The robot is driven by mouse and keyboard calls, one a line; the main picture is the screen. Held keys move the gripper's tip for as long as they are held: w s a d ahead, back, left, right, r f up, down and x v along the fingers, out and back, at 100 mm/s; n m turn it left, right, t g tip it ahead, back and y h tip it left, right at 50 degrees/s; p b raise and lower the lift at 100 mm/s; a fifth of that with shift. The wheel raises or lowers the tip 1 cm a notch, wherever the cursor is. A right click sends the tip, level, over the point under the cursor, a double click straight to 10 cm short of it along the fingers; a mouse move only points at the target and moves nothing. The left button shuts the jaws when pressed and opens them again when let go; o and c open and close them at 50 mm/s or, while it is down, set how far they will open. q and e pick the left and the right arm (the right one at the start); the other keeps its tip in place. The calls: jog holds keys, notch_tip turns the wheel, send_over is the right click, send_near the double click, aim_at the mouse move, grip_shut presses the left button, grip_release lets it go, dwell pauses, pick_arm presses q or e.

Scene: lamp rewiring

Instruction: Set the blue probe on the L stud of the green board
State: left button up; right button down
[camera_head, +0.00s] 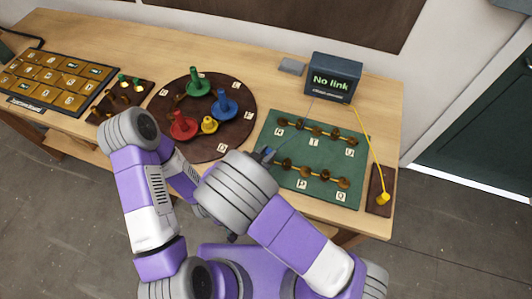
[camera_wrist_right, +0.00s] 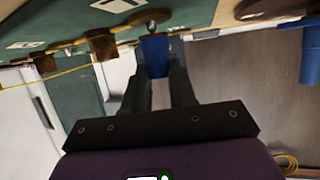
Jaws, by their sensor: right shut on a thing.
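The green board (camera_head: 317,147) lies on the right part of the table, with two rows of brass studs joined by yellow wire. Labels G, T, U, P and Q can be made out; I cannot read an L label. My right gripper (camera_head: 266,157) is at the board's left edge, beside the lower row's left end. In the right wrist view it is shut on the blue probe (camera_wrist_right: 155,52), whose far end is close to a stud (camera_wrist_right: 103,44) and other metal; contact cannot be told. My left gripper is hidden.
A "No link" display (camera_head: 333,79) stands behind the board. A yellow probe (camera_head: 382,198) rests on a brown pad at right, wired to it. Left of the board, a round brown disc (camera_head: 243,91) holds coloured pegs. My arms cover the table front.

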jog(key=shift+f+b, duration=0.4)
jog(key=shift+f, duration=0.2)
jog(key=c, duration=0.8)
grip_release()
jog(key=shift+c, duration=0.2)
jog(key=shift+r, duration=0.1)
notch_tip(320, 180, up, 10)
jog(key=p, duration=0.2)
